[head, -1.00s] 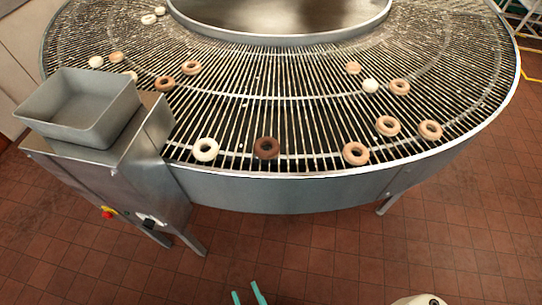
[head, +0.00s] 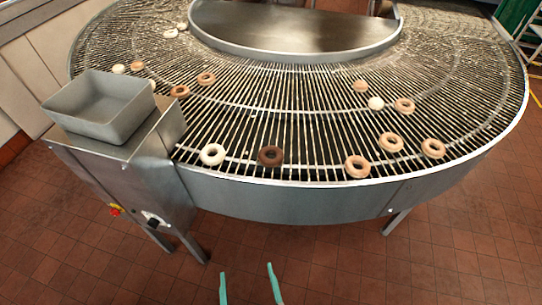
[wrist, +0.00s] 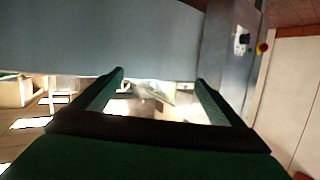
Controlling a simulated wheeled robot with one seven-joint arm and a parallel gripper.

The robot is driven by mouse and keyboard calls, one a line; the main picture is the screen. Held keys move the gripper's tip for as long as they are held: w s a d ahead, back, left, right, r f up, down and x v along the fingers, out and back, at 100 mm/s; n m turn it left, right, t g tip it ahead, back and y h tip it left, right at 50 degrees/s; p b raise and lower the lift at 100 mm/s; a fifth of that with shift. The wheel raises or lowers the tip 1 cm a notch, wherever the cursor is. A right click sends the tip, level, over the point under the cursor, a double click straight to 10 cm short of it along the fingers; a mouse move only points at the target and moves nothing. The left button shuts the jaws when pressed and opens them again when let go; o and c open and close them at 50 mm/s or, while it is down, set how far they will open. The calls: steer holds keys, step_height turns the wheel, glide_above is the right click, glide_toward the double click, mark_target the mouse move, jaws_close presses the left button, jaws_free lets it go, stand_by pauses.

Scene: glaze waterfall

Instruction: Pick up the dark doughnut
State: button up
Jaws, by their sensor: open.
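The dark doughnut (head: 270,156) lies on the wire conveyor (head: 320,130), near its front rim, just right of a white doughnut (head: 212,154). My gripper (head: 247,284) shows as two green fingers at the bottom of the head view, spread apart and empty. It is in front of the conveyor, apart from the dark doughnut. In the wrist view my gripper (wrist: 160,85) is open, with the conveyor's grey side (wrist: 110,38) across the top. The dark doughnut does not show in the wrist view.
A grey metal bin (head: 100,106) sits on a steel stand (head: 150,185) at the left. Several lighter doughnuts, such as a tan one (head: 357,167), lie elsewhere on the conveyor. A steel centre basin (head: 295,35) stands behind. The tiled floor (head: 330,245) in front is clear.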

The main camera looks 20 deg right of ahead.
steer(key=w+d+h, duration=0.1)
steer(key=w+d, duration=0.2)
steer(key=w, duration=0.6)
steer(key=m+g+h, duration=0.2)
glide_toward(271, 161)
steer(key=x, duration=1.1)
steer(key=shift+w+f, duration=0.1)
steer(key=shift+w, duration=0.25)
steer(key=c, duration=0.4)
steer(key=shift+s+d, duration=0.15)
steer(key=shift+d, duration=0.05)
steer(key=c, duration=0.7)
